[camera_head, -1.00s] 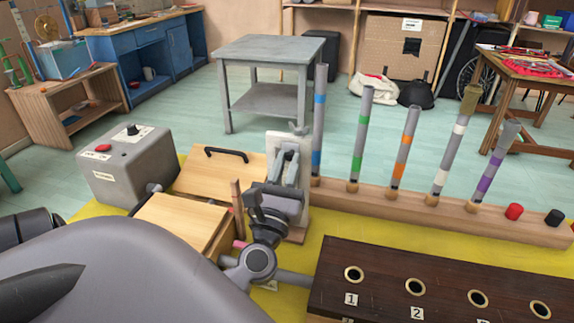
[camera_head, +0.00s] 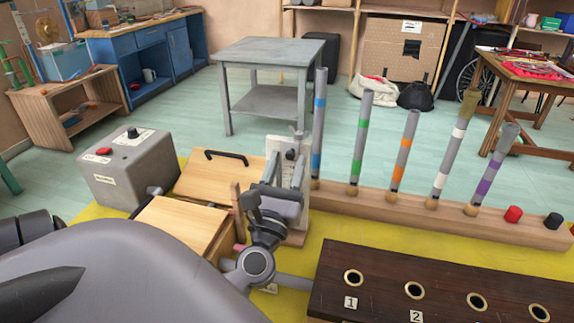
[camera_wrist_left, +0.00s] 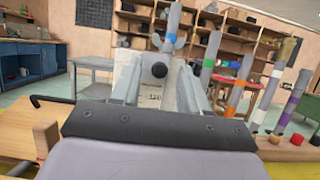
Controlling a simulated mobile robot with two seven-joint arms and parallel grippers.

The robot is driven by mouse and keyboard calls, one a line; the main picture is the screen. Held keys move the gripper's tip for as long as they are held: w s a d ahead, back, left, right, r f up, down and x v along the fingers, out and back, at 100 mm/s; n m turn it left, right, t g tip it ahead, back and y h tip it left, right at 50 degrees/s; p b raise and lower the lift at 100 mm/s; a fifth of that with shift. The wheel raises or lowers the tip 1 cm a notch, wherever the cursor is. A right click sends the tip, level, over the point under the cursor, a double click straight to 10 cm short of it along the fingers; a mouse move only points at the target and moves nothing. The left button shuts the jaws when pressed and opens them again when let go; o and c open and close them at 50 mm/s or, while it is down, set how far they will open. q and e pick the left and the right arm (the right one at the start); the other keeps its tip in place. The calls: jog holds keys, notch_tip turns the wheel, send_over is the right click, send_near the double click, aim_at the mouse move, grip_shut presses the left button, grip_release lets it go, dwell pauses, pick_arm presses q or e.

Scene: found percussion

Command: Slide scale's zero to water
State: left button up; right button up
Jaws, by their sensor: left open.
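A white upright board with a dark round knob, apparently the scale (camera_head: 273,146), stands at the left end of the tube rack. In the left wrist view the scale (camera_wrist_left: 153,97) is straight ahead, with its black knob (camera_wrist_left: 159,69) between the fingers. Faint markings show on the board but are too small to read. My left gripper (camera_head: 286,160) is open in front of the board, its two fingers spread on either side of the knob. I cannot tell whether they touch it. I cannot make out the water level. My right gripper is not in view.
Several banded grey tubes (camera_head: 361,138) stand in a wooden rack (camera_head: 400,207) to the right. A dark board with numbered holes (camera_head: 365,295) lies in front. A grey box with a red button (camera_head: 127,172) and wooden boxes (camera_head: 180,224) are at left. The yellow tabletop (camera_head: 440,245) shows between.

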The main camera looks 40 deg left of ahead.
pick_arm(q)
jog(key=b+v, duration=0.2)
jog(key=v, duration=0.4)
jog(key=shift+s+d+b, duration=0.15)
jog(key=shift+s+b, duration=0.15)
jog(key=shift+b, duration=0.05)
jog(key=shift+f, duration=0.1)
